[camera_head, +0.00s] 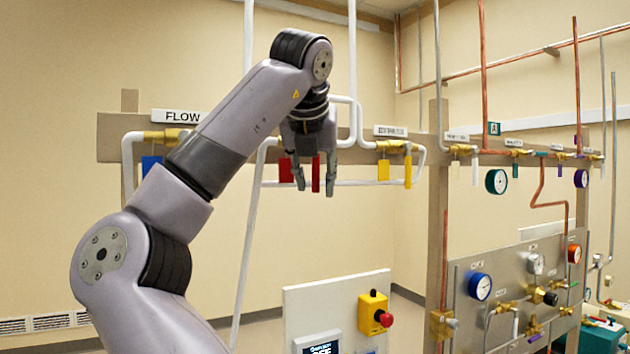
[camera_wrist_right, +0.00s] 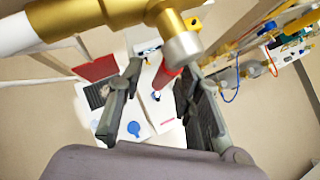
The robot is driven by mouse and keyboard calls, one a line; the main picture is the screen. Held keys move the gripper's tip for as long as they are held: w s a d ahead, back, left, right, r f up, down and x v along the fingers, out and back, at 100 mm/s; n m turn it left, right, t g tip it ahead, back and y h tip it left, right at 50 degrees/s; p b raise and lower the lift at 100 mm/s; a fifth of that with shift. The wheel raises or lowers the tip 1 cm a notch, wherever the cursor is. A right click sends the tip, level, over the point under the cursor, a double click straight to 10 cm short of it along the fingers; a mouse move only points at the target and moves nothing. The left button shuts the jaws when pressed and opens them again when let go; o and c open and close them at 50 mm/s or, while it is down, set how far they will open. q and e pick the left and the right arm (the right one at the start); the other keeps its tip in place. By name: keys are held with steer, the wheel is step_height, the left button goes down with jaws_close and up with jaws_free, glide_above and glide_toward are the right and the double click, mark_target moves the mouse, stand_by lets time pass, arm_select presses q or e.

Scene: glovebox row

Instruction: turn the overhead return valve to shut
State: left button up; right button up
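A red lever (camera_head: 316,174) hangs down from the overhead pipe row, with a red tag (camera_head: 286,168) to its left. In the right wrist view the brass valve body (camera_wrist_right: 125,12) and the red lever (camera_wrist_right: 166,76) are close by. My right gripper (camera_head: 315,184) points down at the lever. Its fingers (camera_wrist_right: 158,90) are open, one on each side of the lever, with a gap on the left; contact on the right cannot be told. My arm hides the label above this valve. My left gripper is not in view.
A blue tag (camera_head: 152,165) hangs by the FLOW label (camera_head: 182,116). A yellow tag (camera_head: 383,169) and yellow lever (camera_head: 408,171) hang to the right. A post (camera_head: 437,200) and a gauge panel (camera_head: 480,320) stand at right. A yellow box with a red button (camera_head: 374,313) is below.

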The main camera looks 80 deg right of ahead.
steer(key=v, duration=1.1)
steer(key=shift+a+r, duration=0.15)
steer(key=shift+a, duration=0.1)
